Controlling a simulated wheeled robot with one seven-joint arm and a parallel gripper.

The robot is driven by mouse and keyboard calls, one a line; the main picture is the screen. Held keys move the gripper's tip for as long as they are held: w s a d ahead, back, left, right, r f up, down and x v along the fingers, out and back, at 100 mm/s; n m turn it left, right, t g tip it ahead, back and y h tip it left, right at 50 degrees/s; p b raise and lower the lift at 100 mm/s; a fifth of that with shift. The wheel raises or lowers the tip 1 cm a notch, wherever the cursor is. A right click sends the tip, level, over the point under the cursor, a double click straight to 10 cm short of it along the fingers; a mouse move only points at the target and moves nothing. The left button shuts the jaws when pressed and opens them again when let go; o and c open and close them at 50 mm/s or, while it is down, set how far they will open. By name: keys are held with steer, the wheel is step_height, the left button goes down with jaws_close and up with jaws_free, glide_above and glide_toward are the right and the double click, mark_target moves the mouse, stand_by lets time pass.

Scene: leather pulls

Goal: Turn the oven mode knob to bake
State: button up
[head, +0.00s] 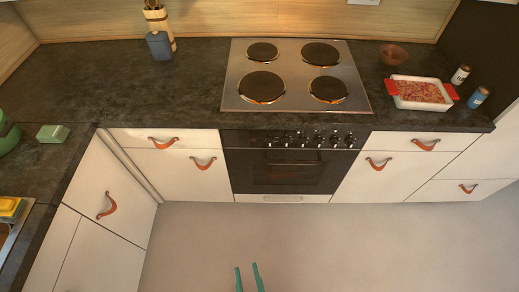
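The oven (290,176) is black and built in under the counter, with its door shut. A black control panel (345,139) runs along its top edge and carries a row of several small knobs (302,137). The knobs' markings are too small to read, so I cannot tell which one is the mode knob or where it points. My gripper (247,266) shows as two teal fingers at the bottom of the head view, with a gap between them and nothing in it. It is over the floor, well apart from the oven.
Above the oven is a steel hob (297,104) with several dark plates. A baking dish with red handles (420,94) and small jars stand on the counter at right. White drawers with leather pulls (376,164) flank the oven. The floor (330,245) before it is clear.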

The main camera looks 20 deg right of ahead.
steer(key=w+d+f+h, duration=0.1)
steer(key=w+d+f, duration=0.2)
steer(key=w+f, duration=0.35)
steer(key=m+t+h, duration=0.2)
steer(key=m+h, duration=0.1)
steer(key=h, duration=0.1)
glide_toward(270, 145)
steer(key=shift+x, duration=4.05)
steer(key=shift+f, duration=0.1)
jaws_close()
